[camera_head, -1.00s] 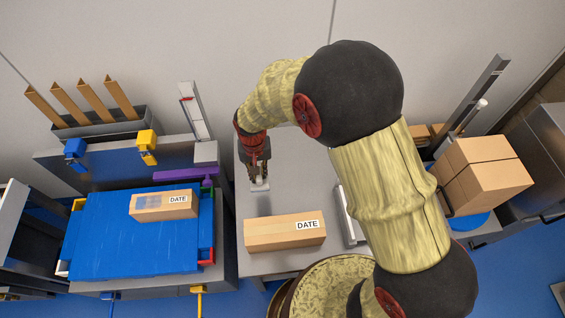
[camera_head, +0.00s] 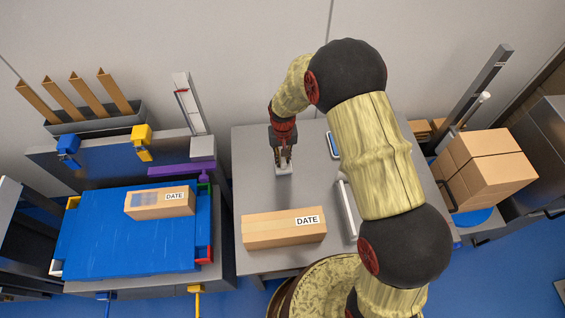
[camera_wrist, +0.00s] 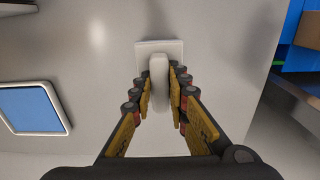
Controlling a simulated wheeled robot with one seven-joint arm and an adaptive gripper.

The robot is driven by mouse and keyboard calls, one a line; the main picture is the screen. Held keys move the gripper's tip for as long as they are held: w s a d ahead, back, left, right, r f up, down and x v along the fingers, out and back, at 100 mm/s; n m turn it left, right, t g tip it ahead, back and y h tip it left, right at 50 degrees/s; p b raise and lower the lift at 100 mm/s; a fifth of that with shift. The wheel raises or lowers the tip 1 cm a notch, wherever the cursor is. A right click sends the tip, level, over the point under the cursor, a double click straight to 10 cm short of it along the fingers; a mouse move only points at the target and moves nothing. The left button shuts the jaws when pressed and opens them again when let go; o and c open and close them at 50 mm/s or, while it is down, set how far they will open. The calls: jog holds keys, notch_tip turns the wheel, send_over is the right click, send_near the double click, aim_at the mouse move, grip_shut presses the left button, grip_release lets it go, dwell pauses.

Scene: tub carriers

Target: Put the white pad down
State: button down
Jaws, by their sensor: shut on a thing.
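The white pad (camera_wrist: 172,45) has a flat square base and an upright rounded grip. In the wrist view my gripper (camera_wrist: 160,85) is shut on the pad's grip, one finger on each side. In the head view my gripper (camera_head: 283,160) is over the grey table (camera_head: 258,190), behind the DATE carton, with the pad (camera_head: 284,171) at its tips. The pad is at or very close to the tabletop; I cannot tell whether it touches.
A carton marked DATE (camera_head: 283,229) lies on the table in front of my gripper. A blue-faced device (camera_head: 333,146) lies to the right; it also shows in the wrist view (camera_wrist: 33,108). A blue surface (camera_head: 130,245) with another carton (camera_head: 160,203) is at the left.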

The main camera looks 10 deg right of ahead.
jog(key=shift+s+f, duration=0.1)
jog(key=shift+f, duration=1.15)
jog(key=shift+f, duration=0.15)
jog(key=c, duration=1.7)
grip_release()
jog(key=shift+c, duration=0.2)
